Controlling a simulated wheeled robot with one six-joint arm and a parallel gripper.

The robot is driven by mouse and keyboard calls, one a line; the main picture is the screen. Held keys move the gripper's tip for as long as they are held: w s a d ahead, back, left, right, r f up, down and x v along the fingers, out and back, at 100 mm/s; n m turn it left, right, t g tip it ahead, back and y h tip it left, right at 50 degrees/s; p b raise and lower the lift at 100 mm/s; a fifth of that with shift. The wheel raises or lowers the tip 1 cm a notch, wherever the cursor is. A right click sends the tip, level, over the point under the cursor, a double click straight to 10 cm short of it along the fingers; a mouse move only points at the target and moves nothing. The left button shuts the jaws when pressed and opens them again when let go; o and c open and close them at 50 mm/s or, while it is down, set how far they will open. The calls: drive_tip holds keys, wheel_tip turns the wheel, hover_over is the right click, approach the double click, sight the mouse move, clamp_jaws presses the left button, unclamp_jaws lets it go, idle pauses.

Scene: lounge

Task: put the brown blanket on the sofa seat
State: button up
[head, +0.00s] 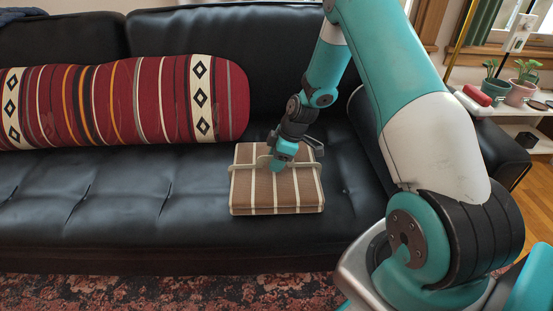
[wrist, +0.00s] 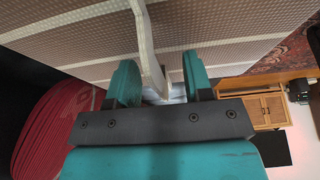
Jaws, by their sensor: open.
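The brown blanket (head: 265,196) is a neat folded block with pale stripes. It lies flat on the black sofa seat (head: 120,195), right of the striped cushion. My gripper (head: 279,162) is over the blanket's back half, pointing down at it. In the wrist view the blanket (wrist: 90,48) fills the top, close to the teal fingers. There my gripper (wrist: 160,82) is open, its fingers apart on either side of a pale strip that runs along the blanket. Whether the fingertips touch the blanket is unclear. The arm hides part of its back edge.
A long red striped cushion (head: 120,103) lies along the backrest to the left. A side table (head: 520,112) with potted plants and a small red object stands at the right. The seat left of the blanket is clear. A patterned rug (head: 150,291) lies in front.

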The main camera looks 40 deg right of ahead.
drive_tip(key=p+v, duration=0.4)
drive_tip(key=v, duration=0.8)
drive_tip(key=s+a+r, duration=0.1)
drive_tip(key=a+r, duration=0.6)
drive_tip(key=a, duration=0.2)
drive_tip(key=s+a+r+m+g, duration=0.1)
drive_tip(key=s+a+r+m, duration=0.1)
drive_tip(key=s+a+r, duration=0.65)
drive_tip(key=s+a+r+m, duration=0.1)
drive_tip(key=s+a+r, duration=0.1)
drive_tip(key=s+a, duration=0.3)
drive_tip(key=s+a+r+m+g, duration=0.1)
drive_tip(key=s+a, duration=0.3)
drive_tip(key=s, duration=0.6)
drive_tip(key=shift+s+a+r+y, duration=0.3)
drive_tip(key=shift+a+r, duration=0.1)
drive_tip(key=shift+r, duration=0.25)
wheel_tip(320, 180, up, 29)
drive_tip(key=p, duration=2.8)
drive_tip(key=shift+p, duration=0.4)
drive_tip(key=shift+w, duration=0.1)
